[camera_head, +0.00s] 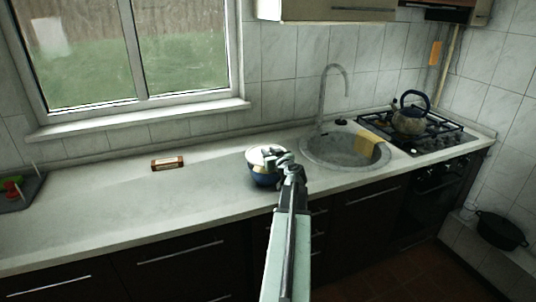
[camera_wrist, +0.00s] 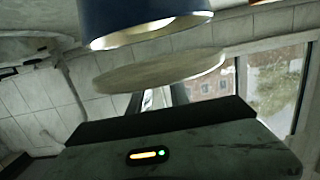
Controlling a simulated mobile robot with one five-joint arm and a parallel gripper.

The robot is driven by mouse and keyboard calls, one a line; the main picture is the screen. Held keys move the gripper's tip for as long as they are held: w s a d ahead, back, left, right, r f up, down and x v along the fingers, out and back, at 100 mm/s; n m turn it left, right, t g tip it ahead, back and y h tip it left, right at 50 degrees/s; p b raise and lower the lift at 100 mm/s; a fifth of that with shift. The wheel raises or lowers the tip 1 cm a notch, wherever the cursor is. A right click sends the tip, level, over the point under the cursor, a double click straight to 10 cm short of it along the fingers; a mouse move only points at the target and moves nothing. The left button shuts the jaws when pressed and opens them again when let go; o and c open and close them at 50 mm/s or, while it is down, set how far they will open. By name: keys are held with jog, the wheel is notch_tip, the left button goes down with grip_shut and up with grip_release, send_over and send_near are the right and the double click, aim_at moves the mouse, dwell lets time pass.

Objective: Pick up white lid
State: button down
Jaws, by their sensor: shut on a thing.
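A dark blue pot (camera_head: 262,181) stands on the counter left of the sink. The white lid (camera_head: 262,154) is over its mouth, just left of my gripper (camera_head: 281,160). In the wrist view, which looks upside down, the pot (camera_wrist: 145,18) shows its pale rim. The lid (camera_wrist: 160,73) shows there as a flat pale disc, with a gap between it and the rim. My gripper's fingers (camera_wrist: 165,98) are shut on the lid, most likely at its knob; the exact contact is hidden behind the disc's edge.
The sink (camera_head: 345,150) with its tall tap (camera_head: 325,95) is right of the pot. A patterned kettle (camera_head: 410,120) stands on the hob beyond it. A small brown packet (camera_head: 167,163) lies on the counter to the left. The counter between them is clear.

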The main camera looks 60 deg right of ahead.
jog(key=s+d+r+p, duration=0.1)
jog(key=s+r+p, duration=0.1)
jog(key=s, duration=0.5)
jog(key=s+d+r+p, duration=0.2)
jog(key=s+r, duration=0.1)
jog(key=s, duration=0.5)
jog(key=shift+s+d, duration=0.25)
jog(key=shift+s, duration=0.05)
jog(key=shift+s, duration=0.2)
